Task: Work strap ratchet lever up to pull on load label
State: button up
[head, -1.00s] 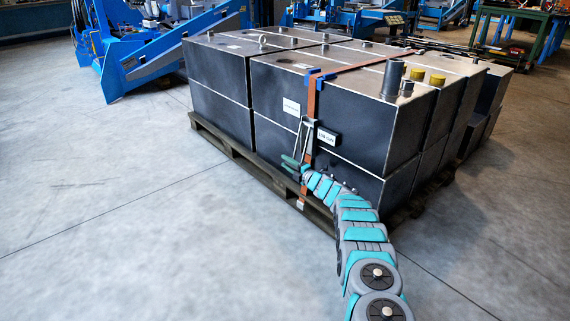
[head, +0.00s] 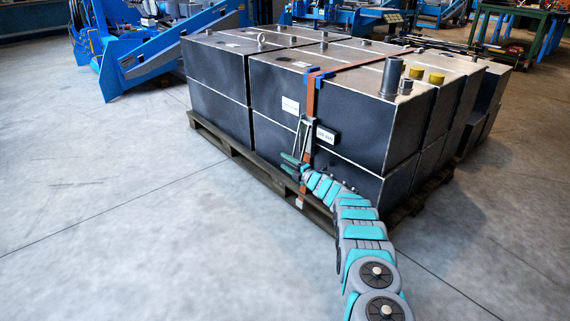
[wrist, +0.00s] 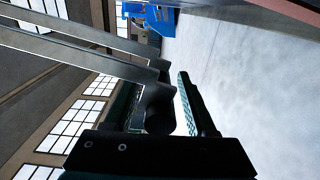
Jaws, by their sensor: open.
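An orange strap (head: 310,99) runs over the top of the dark tanks and down their front face. The ratchet lever (head: 304,132), a pair of pale metal bars, stands against the strap, slightly tilted. In the wrist view the lever's bars (wrist: 85,52) come in from the upper left to a dark rounded end. My gripper (head: 291,162) is open at the lever's lower end. In the wrist view its fingers (wrist: 160,100) stand on either side of that dark end; contact cannot be told. A pale load label (head: 325,136) sits right of the lever; its text is too small to read.
The tanks (head: 220,75) stand on a wooden pallet (head: 236,157). Another white label (head: 290,106) is left of the strap. Blue machinery (head: 160,55) stands behind at the left. The concrete floor (head: 110,220) at front left is clear.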

jog(key=v, duration=0.6)
jog(key=shift+s+d+p, duration=0.15)
jog(key=shift+s+p, duration=0.05)
jog(key=shift+p, duration=0.15)
jog(key=shift+s+d, duration=0.2)
jog(key=shift+s, duration=0.2)
jog(key=shift+c, duration=0.3)
